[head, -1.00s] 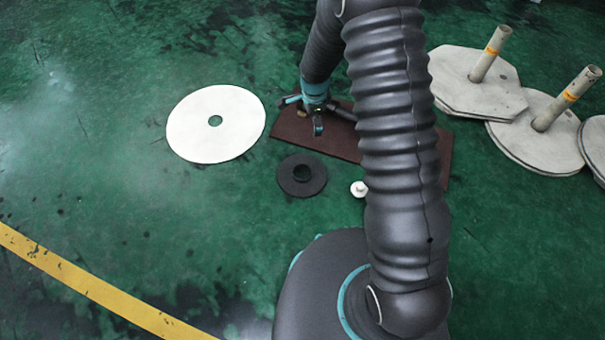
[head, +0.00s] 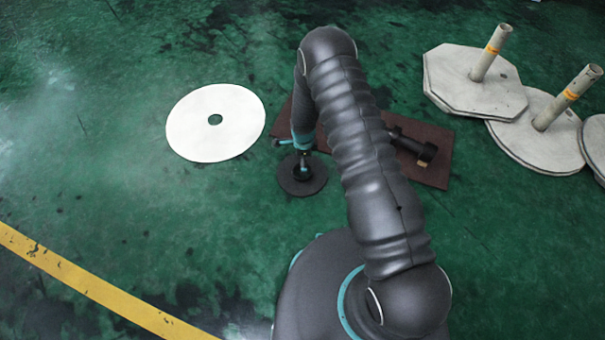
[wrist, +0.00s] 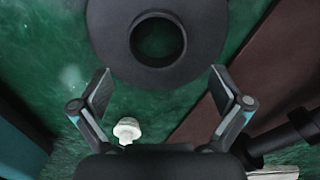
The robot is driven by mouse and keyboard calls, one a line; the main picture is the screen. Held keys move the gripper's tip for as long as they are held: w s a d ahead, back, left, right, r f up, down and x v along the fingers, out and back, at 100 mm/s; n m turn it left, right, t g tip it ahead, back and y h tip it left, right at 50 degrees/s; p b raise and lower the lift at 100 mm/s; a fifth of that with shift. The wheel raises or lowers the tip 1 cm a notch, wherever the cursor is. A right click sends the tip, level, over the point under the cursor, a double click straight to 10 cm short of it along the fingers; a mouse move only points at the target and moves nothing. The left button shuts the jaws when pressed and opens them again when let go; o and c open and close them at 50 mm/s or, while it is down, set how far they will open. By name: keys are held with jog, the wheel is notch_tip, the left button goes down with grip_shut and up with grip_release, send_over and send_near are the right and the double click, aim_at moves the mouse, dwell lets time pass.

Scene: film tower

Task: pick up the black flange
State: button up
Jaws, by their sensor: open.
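The black flange (head: 303,188) lies flat on the green floor, a round disc with a raised hollow hub. My gripper (head: 302,162) is over it in the head view and partly covers its far side. In the wrist view the flange (wrist: 205,35) is at the top, its far rim cut off by the frame. My gripper (wrist: 160,86) is open there, its two fingers spread and empty. The fingertips appear just below the flange in that picture, with the hub midway between them in width. I cannot tell how high they are above it.
A white disc (head: 190,130) lies on the floor to the left. A brown board (head: 432,172) with a black tool (head: 412,148) is on the right. A small white part (wrist: 127,129) is near the flange. Grey plates with posts (head: 470,82) stand farther right.

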aim_at(294, 186)
jog(key=shift+s+a+f, duration=0.1)
jog(key=shift+f, duration=1.45)
jog(key=shift+s+a+f, duration=0.1)
jog(key=shift+f, duration=1.45)
jog(key=c, duration=1.1)
